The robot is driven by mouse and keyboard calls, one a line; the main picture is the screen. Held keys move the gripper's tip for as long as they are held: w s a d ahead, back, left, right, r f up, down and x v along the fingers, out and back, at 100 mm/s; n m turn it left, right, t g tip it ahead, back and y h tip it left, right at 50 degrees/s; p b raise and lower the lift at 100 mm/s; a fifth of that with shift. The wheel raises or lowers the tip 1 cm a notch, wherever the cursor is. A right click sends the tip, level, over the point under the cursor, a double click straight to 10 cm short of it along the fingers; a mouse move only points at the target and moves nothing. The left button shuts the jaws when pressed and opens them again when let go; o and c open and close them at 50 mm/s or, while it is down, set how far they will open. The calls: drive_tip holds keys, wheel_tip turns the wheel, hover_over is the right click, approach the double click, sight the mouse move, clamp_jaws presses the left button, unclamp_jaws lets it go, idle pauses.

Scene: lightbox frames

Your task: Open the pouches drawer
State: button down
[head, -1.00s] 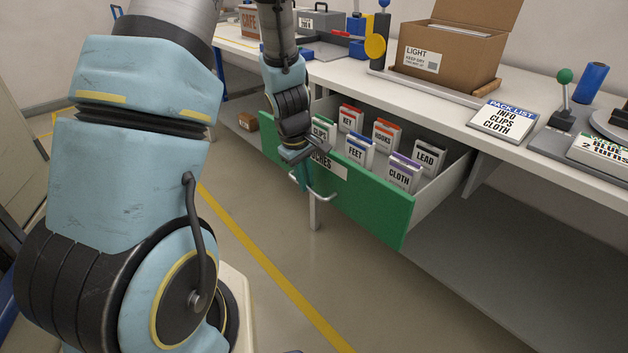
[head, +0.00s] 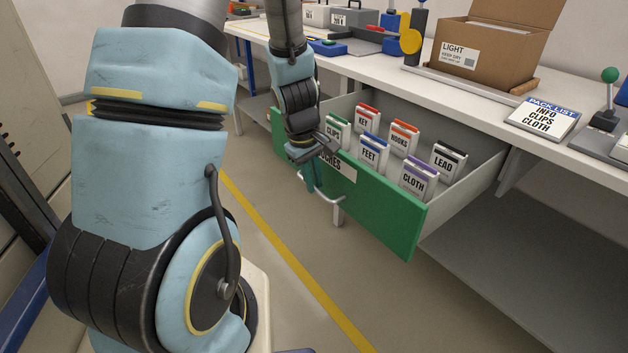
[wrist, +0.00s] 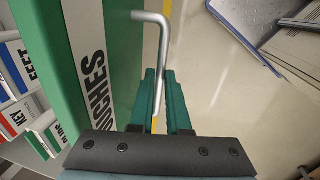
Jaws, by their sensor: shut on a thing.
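The pouches drawer (head: 385,217) has a green front and stands pulled out from under the bench, with its inside showing. Its label is partly hidden by my arm in the head view; in the wrist view the label (wrist: 92,60) reads "OUCHES". The drawer's metal bar handle (head: 333,199) sticks out from the front. My gripper (wrist: 160,75) has its green fingers shut on the handle (wrist: 151,18). In the head view my gripper (head: 312,185) is at the handle, partly hidden by my wrist. Packets labelled CLIPS, KEY, HOOKS, FEET, CLOTH and LEAD stand in the drawer.
The white bench (head: 480,92) runs above the drawer. Grey floor with a yellow line (head: 290,268) lies clear in front of the drawer.

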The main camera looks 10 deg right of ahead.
drive_tip(key=c, duration=0.9)
unclamp_jaws()
drive_tip(key=shift+r, duration=0.1)
drive_tip(key=p+v, duration=0.2)
drive_tip(key=v, duration=0.8)
drive_tip(key=shift+r+p, duration=0.3)
drive_tip(key=shift+p, duration=0.1)
drive_tip(key=shift+a, duration=0.1)
drive_tip(key=s+a+r+m+p, duration=0.2)
drive_tip(key=a+r, duration=0.1)
drive_tip(key=a, duration=0.1)
drive_tip(key=s+a+r+m+y+p, duration=0.1)
drive_tip(key=s+a+r+m+p, duration=0.1)
drive_tip(key=a+r, duration=0.1)
drive_tip(key=s+a+r+m+p, duration=0.2)
drive_tip(key=a+r+m, duration=0.1)
drive_tip(key=a, duration=0.2)
drive_tip(key=shift+a+r+y, duration=0.15)
drive_tip(key=shift+a+y, duration=0.25)
